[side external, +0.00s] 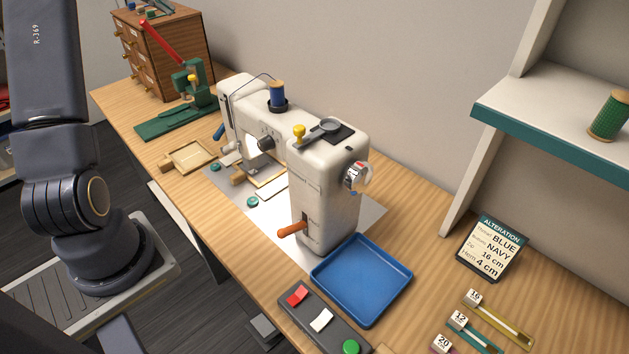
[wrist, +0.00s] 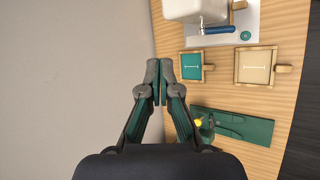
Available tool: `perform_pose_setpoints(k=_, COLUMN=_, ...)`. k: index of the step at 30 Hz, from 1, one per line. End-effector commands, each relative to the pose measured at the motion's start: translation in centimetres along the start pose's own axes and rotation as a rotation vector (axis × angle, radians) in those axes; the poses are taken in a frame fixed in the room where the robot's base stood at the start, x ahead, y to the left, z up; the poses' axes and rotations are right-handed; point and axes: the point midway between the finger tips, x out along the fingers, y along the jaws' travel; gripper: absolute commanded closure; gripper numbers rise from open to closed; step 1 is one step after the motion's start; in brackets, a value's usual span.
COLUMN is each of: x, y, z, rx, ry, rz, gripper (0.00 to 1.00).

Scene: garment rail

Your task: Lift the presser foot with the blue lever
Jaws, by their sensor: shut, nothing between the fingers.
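The white sewing machine (side external: 325,185) stands on the wooden table. The blue lever (side external: 219,132) sticks out at the machine's left end, pointing down and outward. In the wrist view, the blue lever (wrist: 217,30) lies beside the white machine body (wrist: 194,9) at the upper right. The presser foot is too small to make out under the machine head. My gripper (wrist: 159,72) is shut and empty, apart from the lever and to its left in the wrist view. My gripper is outside the side external view.
A green press (side external: 190,82) with a red handle and a wooden drawer cabinet (side external: 180,55) stand behind. Two small trays (wrist: 191,67) (wrist: 262,67) lie near the machine. A blue tray (side external: 362,279) and an orange lever (side external: 292,229) are at the machine's front end.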

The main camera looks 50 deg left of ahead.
Motion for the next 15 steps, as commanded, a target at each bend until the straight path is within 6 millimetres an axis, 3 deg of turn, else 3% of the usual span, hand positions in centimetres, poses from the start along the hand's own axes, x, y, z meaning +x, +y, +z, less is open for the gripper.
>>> perform_pose_setpoints(k=6, x=-0.9, y=-3.4, z=-3.4, rx=-0.064, ry=-0.015, rz=0.052, gripper=1.0)
perform_pose_setpoints(k=11, x=1.9, y=-5.7, z=-4.3, rx=-0.065, ry=-0.017, rz=0.049, gripper=1.0)
perform_pose_setpoints(k=15, x=5.5, y=-8.8, z=-5.7, rx=-0.066, ry=-0.018, rz=0.047, gripper=1.0)
